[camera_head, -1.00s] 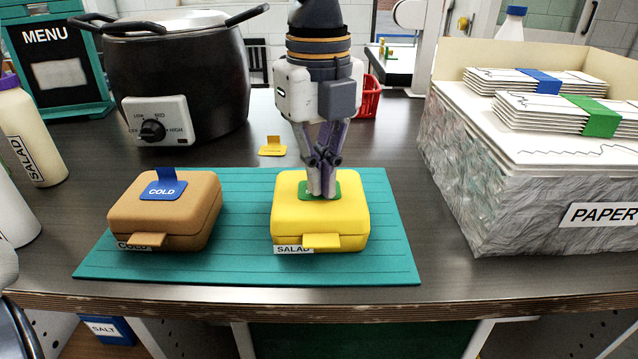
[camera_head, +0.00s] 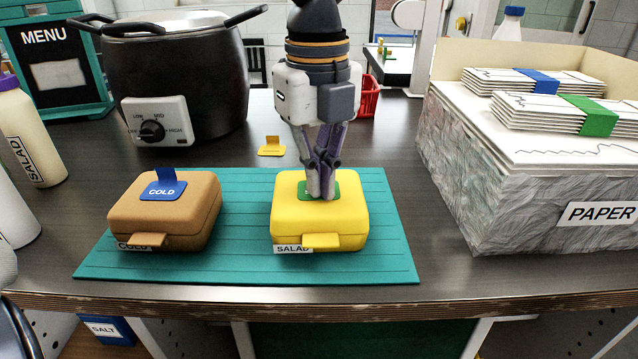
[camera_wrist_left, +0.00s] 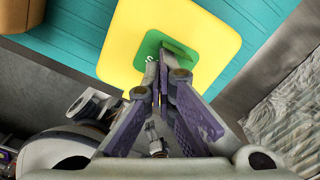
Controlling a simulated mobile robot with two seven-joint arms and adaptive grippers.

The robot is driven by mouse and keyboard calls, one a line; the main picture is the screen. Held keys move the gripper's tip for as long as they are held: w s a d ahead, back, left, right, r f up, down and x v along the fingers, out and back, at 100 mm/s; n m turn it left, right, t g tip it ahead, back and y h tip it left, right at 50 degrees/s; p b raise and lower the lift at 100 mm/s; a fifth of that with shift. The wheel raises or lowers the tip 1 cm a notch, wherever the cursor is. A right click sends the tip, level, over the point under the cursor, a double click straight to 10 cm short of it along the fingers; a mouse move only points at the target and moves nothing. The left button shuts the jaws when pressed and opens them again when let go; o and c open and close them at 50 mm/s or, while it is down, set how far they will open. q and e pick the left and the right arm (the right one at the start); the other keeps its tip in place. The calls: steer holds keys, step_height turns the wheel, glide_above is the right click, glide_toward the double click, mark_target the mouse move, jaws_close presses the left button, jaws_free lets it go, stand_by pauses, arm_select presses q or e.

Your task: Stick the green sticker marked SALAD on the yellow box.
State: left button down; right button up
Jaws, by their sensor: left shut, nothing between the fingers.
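The yellow box (camera_head: 345,222) stands closed on the teal mat, with a SALAD label at its lower front edge. The green sticker (camera_head: 302,188) lies on its lid, mostly hidden by my left gripper (camera_head: 320,194). In the left wrist view the green sticker (camera_wrist_left: 150,42) sits on the yellow lid (camera_wrist_left: 212,45) and has a raised tab at one side. My left gripper (camera_wrist_left: 157,97) is shut and empty, its fingertips pointing down at the sticker. Whether the tips touch it I cannot tell. The sticker's lettering is hidden. My right gripper is not in view.
A brown box (camera_head: 185,218) with a blue COLD sticker (camera_head: 163,188) stands left on the teal mat (camera_head: 250,270). A small yellow sticker (camera_head: 271,150) lies behind the mat. A black pot (camera_head: 178,75) stands at the back left, a PAPER crate (camera_head: 500,215) at the right.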

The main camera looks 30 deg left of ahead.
arm_select(q)
steer(key=shift+r, duration=2.45)
